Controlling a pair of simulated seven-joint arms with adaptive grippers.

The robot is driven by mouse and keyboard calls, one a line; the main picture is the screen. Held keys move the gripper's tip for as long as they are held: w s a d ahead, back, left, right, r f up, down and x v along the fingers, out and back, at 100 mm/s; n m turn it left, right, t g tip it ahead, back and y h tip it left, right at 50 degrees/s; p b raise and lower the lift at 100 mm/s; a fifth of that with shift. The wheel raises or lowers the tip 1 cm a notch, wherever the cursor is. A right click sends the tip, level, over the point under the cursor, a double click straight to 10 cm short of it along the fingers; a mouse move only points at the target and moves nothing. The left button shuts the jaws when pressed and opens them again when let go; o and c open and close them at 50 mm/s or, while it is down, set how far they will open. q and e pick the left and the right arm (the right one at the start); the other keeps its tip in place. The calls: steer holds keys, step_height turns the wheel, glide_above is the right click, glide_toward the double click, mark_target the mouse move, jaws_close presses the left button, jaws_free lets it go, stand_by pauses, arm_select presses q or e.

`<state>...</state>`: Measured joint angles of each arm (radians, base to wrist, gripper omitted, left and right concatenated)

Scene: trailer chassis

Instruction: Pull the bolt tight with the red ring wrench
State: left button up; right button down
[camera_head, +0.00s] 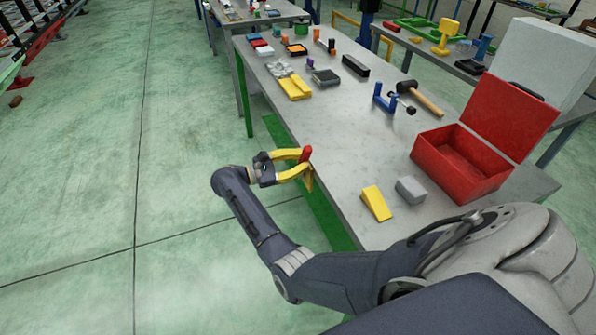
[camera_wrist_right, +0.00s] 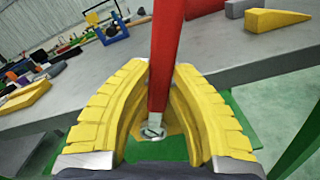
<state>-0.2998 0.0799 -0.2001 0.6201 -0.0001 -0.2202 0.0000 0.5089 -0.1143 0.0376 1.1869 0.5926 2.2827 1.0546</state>
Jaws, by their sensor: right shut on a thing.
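My right gripper (camera_head: 304,163) has yellow fingers and is at the near left edge of the grey workbench. It is shut on a red bar, which I take to be the red ring wrench (camera_head: 306,153). In the right wrist view the red wrench (camera_wrist_right: 166,50) runs from the top of the picture down between the yellow fingers (camera_wrist_right: 156,105). Its lower end meets a small silvery piece (camera_wrist_right: 153,130) between the fingers; I cannot tell whether this is the ring or a bolt. No bolt shows clearly. My left gripper is not in view.
On the workbench (camera_head: 345,160) stand a yellow wedge (camera_head: 376,204), a grey block (camera_head: 410,189), an open red toolbox (camera_head: 441,169), a mallet (camera_head: 426,101) and a blue stand (camera_head: 385,102). The bench middle is mostly bare. Green floor lies open to the left.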

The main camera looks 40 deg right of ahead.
steer(key=shift+s+a+f+m, duration=0.1)
steer(key=shift+s+f+m, duration=0.2)
steer(key=shift+s+m, duration=0.25)
stand_by(0.4)
steer(key=shift+s+a+f+m, duration=0.1)
steer(key=shift+s+f+m, duration=0.15)
steer(key=shift+m, duration=0.1)
steer(key=shift+w+r, duration=0.2)
steer(key=shift+w, duration=0.05)
steer(key=shift+v, duration=2.95)
steer(key=shift+w, duration=0.1)
